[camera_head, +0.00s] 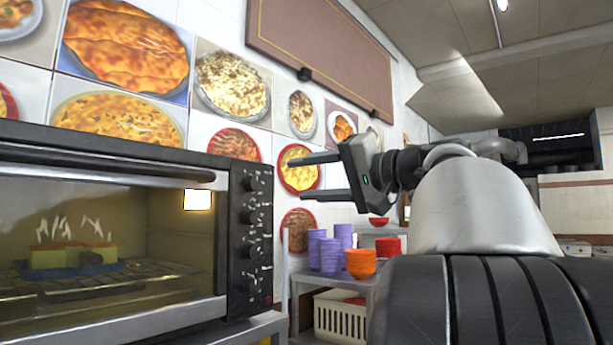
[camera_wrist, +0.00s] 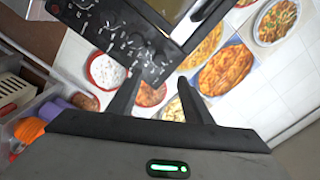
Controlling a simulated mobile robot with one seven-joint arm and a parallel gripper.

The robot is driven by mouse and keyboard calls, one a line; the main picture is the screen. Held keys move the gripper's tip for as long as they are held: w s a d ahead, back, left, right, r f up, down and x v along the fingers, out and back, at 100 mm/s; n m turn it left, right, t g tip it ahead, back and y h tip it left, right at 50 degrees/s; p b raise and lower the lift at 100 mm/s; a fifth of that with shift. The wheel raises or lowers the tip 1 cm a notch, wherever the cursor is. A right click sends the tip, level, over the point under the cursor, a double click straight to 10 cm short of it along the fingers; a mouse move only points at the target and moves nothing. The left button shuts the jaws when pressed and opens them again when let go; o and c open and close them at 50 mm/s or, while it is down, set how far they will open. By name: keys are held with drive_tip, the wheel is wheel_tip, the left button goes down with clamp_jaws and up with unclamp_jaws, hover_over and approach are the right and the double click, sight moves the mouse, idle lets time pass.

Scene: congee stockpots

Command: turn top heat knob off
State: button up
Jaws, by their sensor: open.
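The oven (camera_head: 110,150) stands at the left in the head view, with a black control panel (camera_head: 233,245) on its right side. Several dark knobs run down the panel, the uppermost knob (camera_head: 252,183) near its top corner. Which knob is labelled top heat, and its setting, cannot be read. My gripper (camera_head: 271,176) is open and empty, its fingers pointing left at the panel's upper end. In the wrist view my open gripper (camera_wrist: 159,80) has its fingertips just beside the panel (camera_wrist: 115,32); nothing is between them. They look apart from the knobs.
The oven is lit inside, with food on a rack (camera_head: 72,255). A side table at the right holds purple bowl stacks (camera_head: 330,252) and orange bowls (camera_head: 361,262); a white crate (camera_head: 340,317) is below. Tiled wall with food pictures (camera_head: 125,45) stands behind.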

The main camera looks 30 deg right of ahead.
drive_tip(key=v, duration=0.5)
idle(0.4)
